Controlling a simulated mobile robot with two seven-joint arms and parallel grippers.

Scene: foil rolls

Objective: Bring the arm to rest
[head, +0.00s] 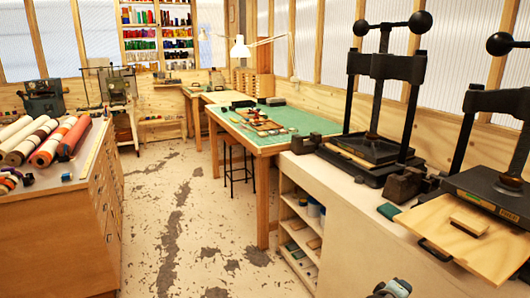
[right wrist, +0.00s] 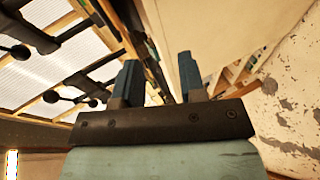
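My right gripper (right wrist: 158,66) shows in the right wrist view with two blue fingers set apart and nothing between them. It is tilted, with presses and the window wall to its left and the worn floor to its right. It is clear of any object I can make out. In the head view a small grey-green piece of my arm (head: 393,288) shows at the bottom edge, beside the front of the white press bench; its fingers are not visible there. My left gripper is in neither view.
Large material rolls (head: 45,140) and small coloured rolls (head: 10,180) lie on the left wooden cabinet (head: 60,235). A black press (head: 375,145) and a second press holding a wooden board (head: 470,235) stand on the right bench. A green-topped table (head: 300,120) stands behind. The floor aisle (head: 180,210) is clear.

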